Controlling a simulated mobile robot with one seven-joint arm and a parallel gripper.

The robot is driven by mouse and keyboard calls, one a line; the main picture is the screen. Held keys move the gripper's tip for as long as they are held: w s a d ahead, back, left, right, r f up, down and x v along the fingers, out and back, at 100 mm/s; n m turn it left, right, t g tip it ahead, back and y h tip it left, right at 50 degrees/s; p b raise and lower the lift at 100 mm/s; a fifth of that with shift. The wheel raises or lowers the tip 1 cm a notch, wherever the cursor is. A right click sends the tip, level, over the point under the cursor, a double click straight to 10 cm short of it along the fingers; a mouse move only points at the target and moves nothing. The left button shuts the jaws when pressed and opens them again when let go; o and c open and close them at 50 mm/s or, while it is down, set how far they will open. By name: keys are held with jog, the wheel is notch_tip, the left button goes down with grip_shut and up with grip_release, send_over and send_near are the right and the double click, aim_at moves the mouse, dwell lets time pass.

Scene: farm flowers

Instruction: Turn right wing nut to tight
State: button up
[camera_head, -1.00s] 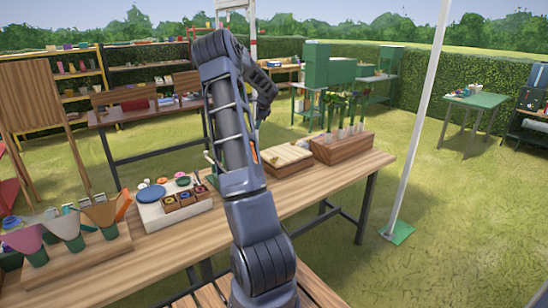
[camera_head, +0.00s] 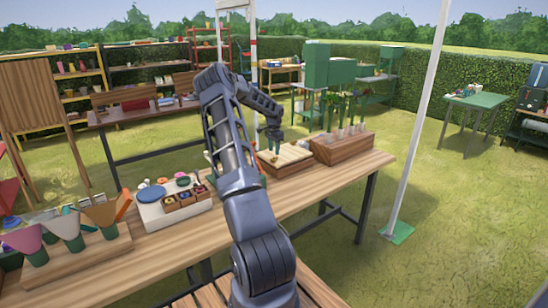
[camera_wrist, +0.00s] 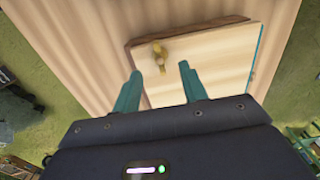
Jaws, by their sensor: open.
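The flower press (camera_head: 290,156), a pale wooden board on a darker base, lies on the long table. It also shows in the wrist view (camera_wrist: 205,62). One brass wing nut (camera_wrist: 158,49) stands near a corner of its top board; I cannot tell its thread position. Other wing nuts are not clear. My gripper (camera_head: 274,146) is over the press, pointing down. In the wrist view my gripper (camera_wrist: 160,70) is open, with teal fingers apart and nothing between them. The wing nut appears just beyond the fingertips, in line with the gap; I cannot tell the height between them.
A wooden planter box (camera_head: 343,147) with several tubes and flowers stands right of the press. A white tray (camera_head: 160,213) with small wooden boxes lies left. Coloured cones (camera_head: 73,232) stand at the near left. A white pole (camera_head: 415,125) rises beyond the table.

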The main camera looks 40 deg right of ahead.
aim_at(274, 160)
jog(key=shift+f, duration=2.25)
grip_shut()
